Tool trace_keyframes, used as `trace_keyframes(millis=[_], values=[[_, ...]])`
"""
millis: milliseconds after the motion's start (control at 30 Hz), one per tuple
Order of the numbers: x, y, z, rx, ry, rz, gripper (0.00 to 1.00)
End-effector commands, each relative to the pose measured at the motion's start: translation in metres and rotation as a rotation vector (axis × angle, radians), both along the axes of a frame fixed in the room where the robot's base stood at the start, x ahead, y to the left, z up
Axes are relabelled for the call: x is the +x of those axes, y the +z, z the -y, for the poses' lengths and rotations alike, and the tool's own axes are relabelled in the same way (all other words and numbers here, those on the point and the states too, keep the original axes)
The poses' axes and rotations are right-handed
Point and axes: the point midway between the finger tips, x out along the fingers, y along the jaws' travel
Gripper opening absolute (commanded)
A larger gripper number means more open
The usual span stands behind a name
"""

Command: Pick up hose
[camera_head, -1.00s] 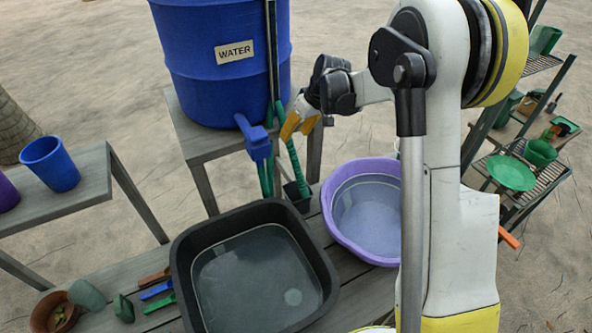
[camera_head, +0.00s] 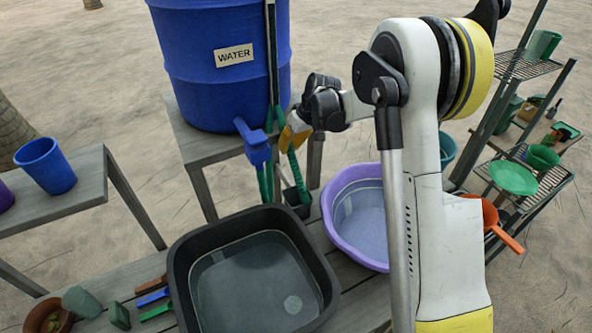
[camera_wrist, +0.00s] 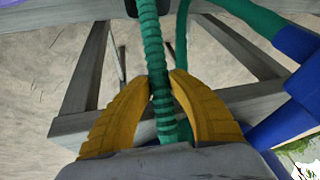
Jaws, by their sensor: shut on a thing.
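The hose (camera_wrist: 154,50) is green and ribbed, and in the wrist view it runs up between my yellow fingers. My gripper (camera_wrist: 160,85) is shut on it. In the head view my gripper (camera_head: 291,138) is beside the blue tap of the water barrel, and the hose (camera_head: 294,168) hangs below the fingers towards a small dark holder (camera_head: 297,196). A second stretch of green hose (camera_wrist: 182,35) runs just right of the fingers in the wrist view. Part of the held hose is hidden by my wrist.
The blue water barrel (camera_head: 225,90) stands on a wooden stand (camera_head: 204,145); its blue tap (camera_head: 255,148) is close to my gripper. A black basin (camera_head: 178,262) and a purple basin (camera_head: 335,230) sit below. A metal shelf (camera_head: 525,70) stands at the right.

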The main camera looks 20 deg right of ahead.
Motion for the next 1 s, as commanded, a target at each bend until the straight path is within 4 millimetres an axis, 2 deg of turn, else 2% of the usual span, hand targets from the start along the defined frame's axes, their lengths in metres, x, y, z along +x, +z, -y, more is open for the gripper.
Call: trace_keyframes(millis=[267, 500, 800, 1000], values=[[0.0, 0.009, 0.0, 0.0, 0.0, 0.0, 0.0], [-0.002, 0.047, 0.002, 0.0, -0.001, 0.0, 0.0], [-0.038, 0.086, 0.064, 0.0, -0.005, -0.001, 0.0], [-0.053, 0.104, 0.09, 0.001, -0.002, 0.0, 0.0]])
